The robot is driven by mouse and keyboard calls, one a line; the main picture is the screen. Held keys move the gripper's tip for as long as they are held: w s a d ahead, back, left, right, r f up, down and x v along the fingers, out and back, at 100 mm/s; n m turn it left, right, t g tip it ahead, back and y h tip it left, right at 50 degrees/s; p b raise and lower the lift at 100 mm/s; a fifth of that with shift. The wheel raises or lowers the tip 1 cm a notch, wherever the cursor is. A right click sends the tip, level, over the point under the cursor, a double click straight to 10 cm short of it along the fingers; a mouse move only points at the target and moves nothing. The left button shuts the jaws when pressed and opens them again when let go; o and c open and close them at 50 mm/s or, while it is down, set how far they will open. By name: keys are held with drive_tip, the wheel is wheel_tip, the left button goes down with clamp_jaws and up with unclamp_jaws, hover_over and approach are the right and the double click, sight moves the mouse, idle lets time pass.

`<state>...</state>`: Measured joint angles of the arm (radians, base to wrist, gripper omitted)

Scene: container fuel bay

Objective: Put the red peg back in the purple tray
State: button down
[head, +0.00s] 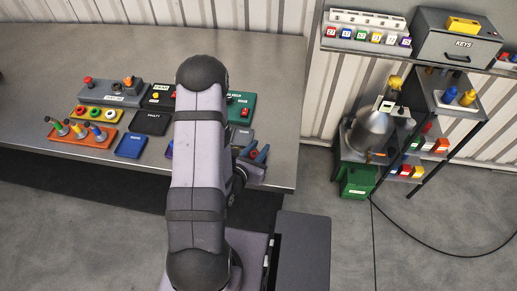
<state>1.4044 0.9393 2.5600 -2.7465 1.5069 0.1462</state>
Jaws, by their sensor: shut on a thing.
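My gripper's fingers are hidden behind my own arm, which crosses the middle of the head view; only dark wrist parts show at its right side. I cannot see what the gripper holds. A narrow purple-blue sliver (169,150) shows at the left edge of my arm and may be the purple tray, mostly covered. I cannot pick out the red peg with certainty.
An orange tray (77,138) with several coloured pegs, a yellow tray (82,113), a black tray (151,122), a blue tray (130,145) and a green tray (247,99) stand on the metal table (40,75). Shelves with a metal vessel (373,127) stand at right.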

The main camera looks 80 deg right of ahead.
sight(253, 154)
drive_tip(key=shift+f, duration=0.2)
drive_tip(key=c, duration=1.8)
unclamp_jaws()
drive_tip(key=shift+o, duration=0.2)
drive_tip(key=shift+r, duration=0.15)
drive_tip(key=shift+r, duration=0.15)
drive_tip(key=p+v, duration=0.2)
drive_tip(key=p, duration=0.1)
drive_tip(key=shift+p+v, duration=0.95)
drive_tip(key=shift+p, duration=0.05)
